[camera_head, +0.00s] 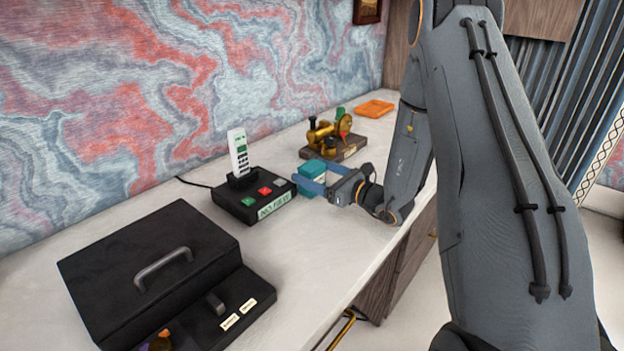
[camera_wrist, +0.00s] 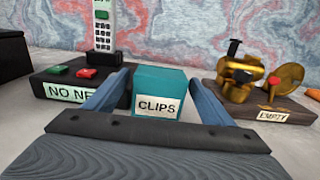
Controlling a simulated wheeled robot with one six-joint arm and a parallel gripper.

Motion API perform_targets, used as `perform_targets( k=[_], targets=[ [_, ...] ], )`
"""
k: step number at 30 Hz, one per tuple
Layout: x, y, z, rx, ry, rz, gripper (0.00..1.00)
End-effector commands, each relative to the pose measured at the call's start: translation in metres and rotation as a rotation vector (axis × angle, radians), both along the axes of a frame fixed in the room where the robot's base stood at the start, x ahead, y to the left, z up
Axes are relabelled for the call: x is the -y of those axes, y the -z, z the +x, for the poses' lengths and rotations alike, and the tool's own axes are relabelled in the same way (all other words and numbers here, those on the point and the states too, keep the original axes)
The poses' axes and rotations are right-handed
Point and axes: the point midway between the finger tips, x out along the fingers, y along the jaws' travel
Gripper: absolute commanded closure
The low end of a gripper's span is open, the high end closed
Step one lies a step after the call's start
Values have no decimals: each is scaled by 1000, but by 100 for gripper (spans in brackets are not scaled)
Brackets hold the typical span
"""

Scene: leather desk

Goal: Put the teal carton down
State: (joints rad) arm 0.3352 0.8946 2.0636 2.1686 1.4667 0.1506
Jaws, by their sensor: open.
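The teal carton (camera_head: 312,174) stands upright on the pale desk top (camera_head: 318,236), between the black phone base and the brass device. In the wrist view the carton (camera_wrist: 160,82) shows a white label reading "CLIPS" on its near face. My gripper (camera_head: 318,179) is open, with one blue finger on each side of the carton. In the wrist view the fingers (camera_wrist: 158,93) stand around it, the left one close to its side and a gap showing at the right.
A black phone base (camera_head: 257,203) with a white handset (camera_head: 238,152) stands left of the carton. A brass device on a wooden base (camera_head: 338,149) stands behind it. An orange tray (camera_head: 374,108) lies farther back. A black case (camera_head: 150,265) fills the front left. Bare desk lies in front.

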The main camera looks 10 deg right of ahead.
Motion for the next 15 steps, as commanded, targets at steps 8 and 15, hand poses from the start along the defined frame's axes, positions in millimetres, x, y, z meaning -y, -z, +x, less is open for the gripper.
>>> perform_targets(
  k=[8, 15],
  targets=[
    [-23, -3, 30, 1, -1, -1, 23],
    [-27, -2, 37, -1, 3, 1, 23]
  ],
)
